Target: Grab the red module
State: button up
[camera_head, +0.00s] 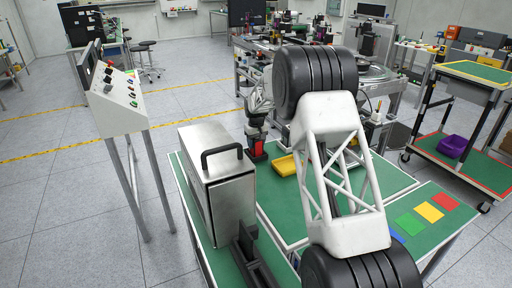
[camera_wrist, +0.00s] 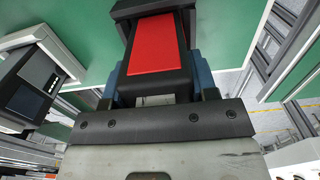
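The red module (camera_wrist: 155,45) has a flat red face set in a black body. In the wrist view it lies straight ahead of my gripper (camera_wrist: 158,82), between the two blue-edged fingers. The black body fills the space between the fingers, so my gripper looks shut on it. In the head view, the red module (camera_head: 257,151) shows as a small red face under my gripper (camera_head: 256,134), near the far side of the green table (camera_head: 285,213). The lower edge of the module is hard to make out, so I cannot tell whether it touches the table.
A metal box with a black handle (camera_head: 217,185) stands close on the left. A yellow part (camera_head: 286,166) lies just right of the module. Blue, green, yellow (camera_head: 430,212) and red squares mark the table's right side. A control panel (camera_head: 118,98) stands farther left.

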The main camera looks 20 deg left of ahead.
jog(key=shift+c, duration=1.2)
jog(key=shift+r, duration=1.45)
jog(key=shift+s+d+r, duration=0.2)
jog(key=shift+s+r, duration=0.15)
jog(key=shift+r, duration=0.05)
jog(key=s+d+r, duration=0.1)
jog(key=s+d, duration=0.6)
jog(key=s, duration=0.6)
jog(key=shift+s+d+r, duration=0.15)
jog(key=shift+s, duration=0.05)
